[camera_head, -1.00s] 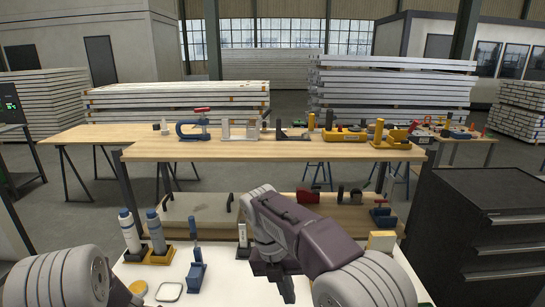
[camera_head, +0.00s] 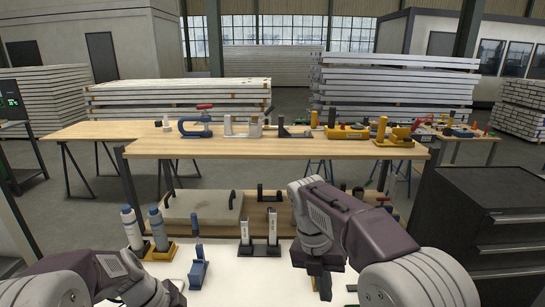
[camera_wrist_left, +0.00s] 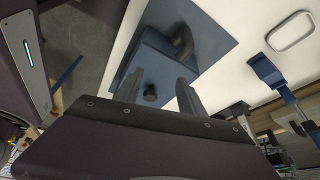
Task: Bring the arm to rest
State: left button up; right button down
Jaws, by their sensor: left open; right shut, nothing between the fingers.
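My right gripper (camera_head: 322,282) points down over the right part of the white tabletop (camera_head: 225,275). Its fingers are shut with nothing held. My left arm comes in at the bottom left, and its gripper (camera_head: 168,297) is low by the near edge, partly cut off in the head view. In the left wrist view the left gripper (camera_wrist_left: 160,92) is open, its two fingers apart. Beyond them is a blue block (camera_wrist_left: 152,66) with a dark knob on a blue-grey plate (camera_wrist_left: 208,32). I cannot tell whether the fingers touch it.
A blue stand (camera_head: 199,270) and a holder with two upright light pieces (camera_head: 259,238) are near the middle. A wooden bench (camera_head: 270,149) lies behind. A dark drawer cabinet (camera_head: 475,240) stands at the right.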

pick_arm(q)
jog(key=shift+g+y, duration=0.5)
jog(key=shift+g, duration=0.1)
jog(key=s+d, duration=0.2)
jog(key=s+d+f, duration=0.1)
jog(key=d, duration=0.1)
jog(key=shift+s+d+f, duration=0.1)
jog(key=shift+s+f, duration=0.1)
jog(key=shift+s, duration=0.2)
jog(key=s+f+n+y, duration=0.1)
jog(key=n, duration=0.3)
jog(key=s+a+f+n, duration=0.1)
jog(key=n, duration=0.4)
jog(key=s+a+f+n+y, duration=0.1)
jog(key=n, duration=0.4)
jog(key=shift+s+a+f+t+y, duration=0.1)
jog(key=shift+s+f+t+y, duration=0.2)
jog(key=shift+t, duration=0.1)
pick_arm(e)
jog(key=s+d+f+m+t+y, duration=0.1)
jog(key=s+d+f+m, duration=0.2)
jog(key=m, duration=1.3)
jog(key=s+d+f+m+t+y, duration=0.1)
jog(key=s+d+f+m, duration=0.2)
jog(key=s+f+m, duration=0.5)
notch_tip(320, 180, down, 4)
jog(key=m, duration=0.8)
jog(key=shift+s+d+r+t+y, duration=0.15)
jog(key=shift+s+r+t+y, duration=0.05)
jog(key=shift+t+y, duration=0.1)
